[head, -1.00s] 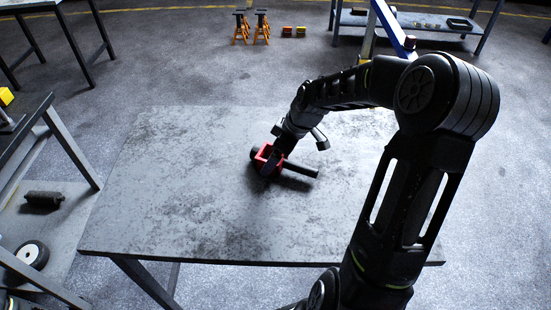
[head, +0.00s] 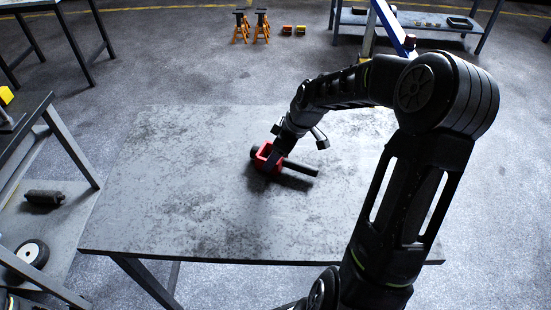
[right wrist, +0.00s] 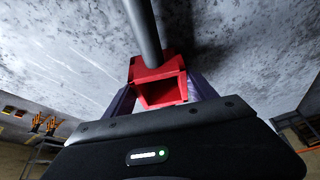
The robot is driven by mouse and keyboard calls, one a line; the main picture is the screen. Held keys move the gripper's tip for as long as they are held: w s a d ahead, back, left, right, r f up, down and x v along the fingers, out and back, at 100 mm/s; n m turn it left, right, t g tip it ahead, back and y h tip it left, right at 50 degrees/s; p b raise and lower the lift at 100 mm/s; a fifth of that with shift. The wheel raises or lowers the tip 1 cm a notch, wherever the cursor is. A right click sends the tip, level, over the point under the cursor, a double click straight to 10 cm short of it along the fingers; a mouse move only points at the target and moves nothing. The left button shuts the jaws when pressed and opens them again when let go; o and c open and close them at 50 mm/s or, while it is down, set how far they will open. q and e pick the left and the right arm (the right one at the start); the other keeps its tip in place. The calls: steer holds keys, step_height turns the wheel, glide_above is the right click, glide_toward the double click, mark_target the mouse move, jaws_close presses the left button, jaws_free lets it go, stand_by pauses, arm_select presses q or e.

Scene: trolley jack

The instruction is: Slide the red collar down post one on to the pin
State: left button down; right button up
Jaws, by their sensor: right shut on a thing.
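The red collar (head: 261,161) is a boxy red piece on the grey worktable, with a dark rod (head: 302,169) reaching from it to the right. In the right wrist view the red collar (right wrist: 158,82) shows an open square end, and the dark rod (right wrist: 146,32) runs away from it. My right gripper (head: 271,158) comes down from above and is shut on the collar. Its two fingers lie along either side of the collar in the right wrist view. My left gripper is not in view. I cannot make out post one or the pin for certain.
The worktable (head: 180,200) is otherwise bare. A blue slanted bar (head: 391,28) rises behind my arm. A shelf with a wheel (head: 32,256) is at the left.

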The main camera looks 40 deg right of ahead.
jaws_close()
stand_by(0.4)
steer(key=shift+w+r, duration=0.1)
steer(key=shift+r, duration=0.05)
step_height(320, 180, up, 10)
steer(key=shift+b, duration=0.4)
steer(key=shift+a, duration=0.1)
stand_by(0.6)
steer(key=w+a+f+m+h, duration=0.1)
steer(key=w+a+m, duration=0.1)
steer(key=a, duration=0.6)
steer(key=w+a+m+h, duration=0.1)
steer(key=a+m, duration=0.3)
steer(key=a, duration=0.5)
steer(key=shift+w+f+t, duration=0.3)
steer(key=shift+w+f, duration=0.1)
steer(key=shift+w, duration=0.25)
